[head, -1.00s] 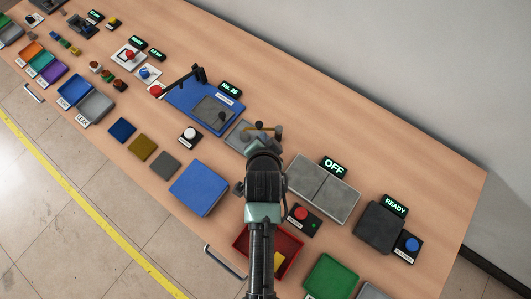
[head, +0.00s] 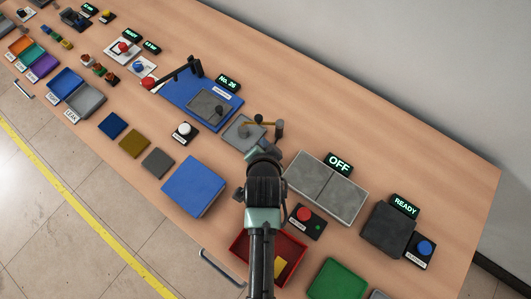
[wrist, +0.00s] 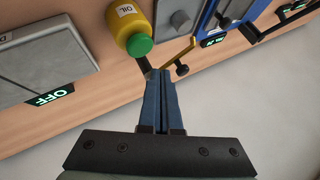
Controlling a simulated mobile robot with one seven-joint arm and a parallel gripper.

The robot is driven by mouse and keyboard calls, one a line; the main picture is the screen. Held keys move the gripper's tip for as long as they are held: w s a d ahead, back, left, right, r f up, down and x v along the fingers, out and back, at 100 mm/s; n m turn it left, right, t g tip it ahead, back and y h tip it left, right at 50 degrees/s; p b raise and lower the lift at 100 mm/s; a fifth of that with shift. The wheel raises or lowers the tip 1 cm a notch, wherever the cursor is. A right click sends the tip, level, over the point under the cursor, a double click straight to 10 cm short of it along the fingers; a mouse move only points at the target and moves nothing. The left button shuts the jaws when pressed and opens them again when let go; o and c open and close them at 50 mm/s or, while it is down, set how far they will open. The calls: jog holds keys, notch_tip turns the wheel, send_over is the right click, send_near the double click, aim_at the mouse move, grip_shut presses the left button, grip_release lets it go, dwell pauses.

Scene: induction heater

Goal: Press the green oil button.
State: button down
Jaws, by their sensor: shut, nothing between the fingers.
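The yellow oil bottle (wrist: 131,20) shows in the wrist view with an "OIL" label and a round green button (wrist: 139,46) on its end. My gripper (wrist: 160,72) is shut and empty. Its blue fingers lie together, with their tips just below and right of the green button in the picture. The button's face is uncovered, and I cannot tell the exact gap to it. In the head view my gripper (head: 262,152) is seen from behind beside a small grey plate (head: 239,134); the oil bottle cannot be made out there.
A brass arm with dark knobs (head: 279,130) stands close to my gripper. A grey slab (head: 340,192) with an "OFF" display (head: 339,163) lies to the right, with a red button (head: 304,214) before it. The table's back right is bare.

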jog(key=shift+f+b, duration=0.4)
jog(key=shift+f, duration=0.6)
jog(key=shift+f, duration=0.1)
dwell(1.1)
jog(key=shift+f, duration=0.3)
jog(key=shift+f+b, duration=0.55)
dwell(0.6)
jog(key=shift+r, duration=0.1)
jog(key=shift+r+p, duration=0.85)
jog(key=shift+p, duration=0.1)
notch_tip(320, 180, up, 5)
jog(key=p, duration=0.5)
jog(key=shift+r, duration=0.1)
